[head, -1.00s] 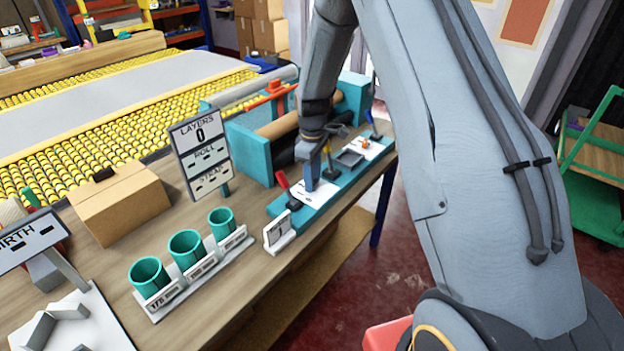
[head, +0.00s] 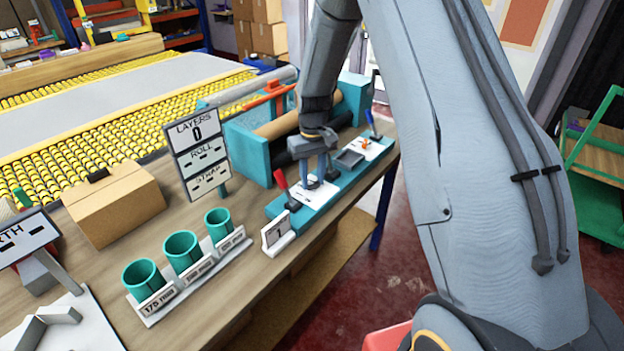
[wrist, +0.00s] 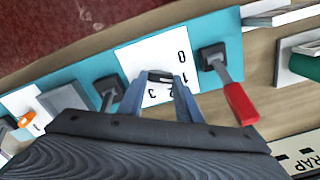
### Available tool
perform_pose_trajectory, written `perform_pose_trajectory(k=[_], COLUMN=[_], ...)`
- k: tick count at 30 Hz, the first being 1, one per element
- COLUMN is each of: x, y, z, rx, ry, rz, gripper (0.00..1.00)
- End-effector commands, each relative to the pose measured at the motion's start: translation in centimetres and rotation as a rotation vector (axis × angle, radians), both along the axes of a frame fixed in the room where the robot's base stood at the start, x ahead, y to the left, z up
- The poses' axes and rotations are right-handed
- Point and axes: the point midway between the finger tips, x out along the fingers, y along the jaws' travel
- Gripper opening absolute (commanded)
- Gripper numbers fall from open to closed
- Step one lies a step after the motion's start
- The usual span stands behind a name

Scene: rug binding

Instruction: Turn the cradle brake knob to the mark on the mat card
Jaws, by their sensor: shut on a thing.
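The brake knob (wrist: 161,77) is a small dark knob on a white dial plate (wrist: 160,54) marked 0, 1, 2, 3. My gripper (wrist: 159,88) is shut on the knob, with a blue-grey finger on each side of it. In the head view my gripper (head: 319,176) is down at the dial plate on the teal panel (head: 318,198). The fingers hide much of the knob, and I cannot tell which number it points to. The mat card (head: 277,232) is a small white standing card showing what looks like a 1.
A red-handled lever (wrist: 238,98) stands right beside the dial in the wrist view, and a dark-based lever (wrist: 110,92) stands on the other side. A grey tray (head: 349,158) lies farther along the panel. Teal cups (head: 183,252), a layers sign (head: 196,130) and a cardboard box (head: 115,205) stand on the bench.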

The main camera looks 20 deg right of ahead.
Motion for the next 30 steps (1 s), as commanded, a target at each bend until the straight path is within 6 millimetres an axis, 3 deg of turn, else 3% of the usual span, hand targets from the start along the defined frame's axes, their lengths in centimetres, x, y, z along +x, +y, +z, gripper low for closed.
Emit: perform_pose_trajectory(k=[19, 20, 23, 30], x=[0.10, 0.10, 0.09, 0.05], y=[-0.03, -0.03, -0.04, -0.03], z=[0.14, 0.14, 0.12, 0.06], rx=[0.000, 0.000, 0.000, 0.000], ry=[-0.002, -0.002, -0.002, -0.001], rz=[-0.056, -0.056, -0.056, -0.056], gripper=[0.09, 0.33, 0.50, 0.50])
